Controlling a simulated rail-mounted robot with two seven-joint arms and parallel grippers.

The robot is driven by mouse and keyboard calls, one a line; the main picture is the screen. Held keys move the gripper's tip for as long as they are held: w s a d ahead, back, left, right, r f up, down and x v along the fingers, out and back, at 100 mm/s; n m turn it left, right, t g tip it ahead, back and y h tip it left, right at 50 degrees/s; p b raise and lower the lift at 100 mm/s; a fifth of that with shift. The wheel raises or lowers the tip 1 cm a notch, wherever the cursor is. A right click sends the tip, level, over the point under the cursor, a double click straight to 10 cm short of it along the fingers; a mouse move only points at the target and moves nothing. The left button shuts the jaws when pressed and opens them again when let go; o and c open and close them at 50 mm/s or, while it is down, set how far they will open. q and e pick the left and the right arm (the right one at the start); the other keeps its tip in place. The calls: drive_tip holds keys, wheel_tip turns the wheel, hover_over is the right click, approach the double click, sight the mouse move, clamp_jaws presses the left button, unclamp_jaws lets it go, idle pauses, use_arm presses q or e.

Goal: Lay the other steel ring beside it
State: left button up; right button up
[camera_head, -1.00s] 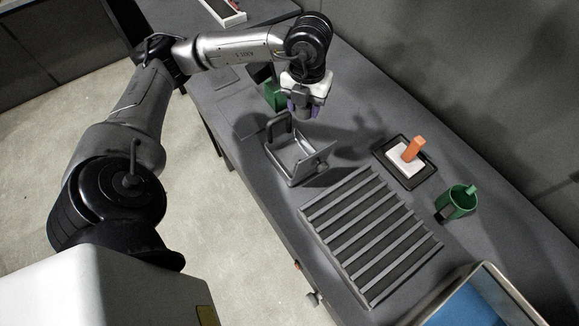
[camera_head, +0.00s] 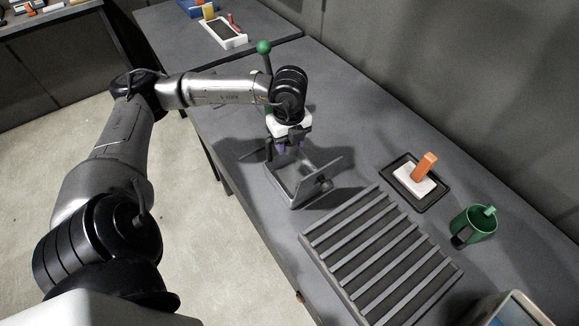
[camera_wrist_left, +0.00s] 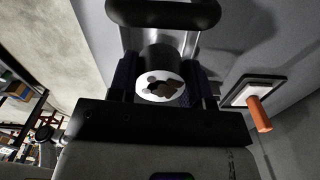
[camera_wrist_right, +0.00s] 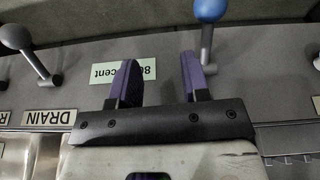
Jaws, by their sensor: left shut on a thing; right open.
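My left gripper (camera_head: 287,148) is low over a grey steel carrier with dark handles (camera_head: 291,198), at its far end. In the left wrist view the jaws (camera_wrist_left: 160,95) are shut on a short dark cylinder with a pale, ring-shaped end face (camera_wrist_left: 148,94), which I take for the steel ring. A dark handle bar (camera_wrist_left: 165,12) of the carrier lies beyond it. The carrier floor under the gripper is hidden, so I cannot tell whether the ring touches it. No other ring shows clearly. My right gripper (camera_wrist_right: 158,80) is open and empty, above a panel.
A slatted grey rack (camera_head: 385,262) stands right beside the carrier. Behind it are a black tray (camera_head: 437,198) with an orange-handled block (camera_head: 424,168) and a green mug (camera_head: 474,224). A green-knobbed lever (camera_head: 264,47) rises behind the gripper. A blue-knobbed lever (camera_wrist_right: 208,10) is near my right gripper.

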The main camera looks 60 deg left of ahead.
use_arm(q)
drive_tip(key=shift+f+b, duration=0.45)
drive_tip(key=shift+f, duration=4.35)
drive_tip(key=shift+f+b, duration=0.5)
drive_tip(key=shift+f, duration=0.15)
drive_tip(key=o, duration=0.9)
drive_tip(key=shift+s+a+f, duration=0.1)
drive_tip(key=shift+f, duration=0.1)
drive_tip(key=shift+o, duration=0.2)
drive_tip(key=shift+r, duration=0.1)
drive_tip(key=shift+r+p, duration=0.25)
drive_tip(key=shift+p, duration=0.05)
wheel_tip(320, 180, up, 13)
drive_tip(key=shift+p, duration=0.9)
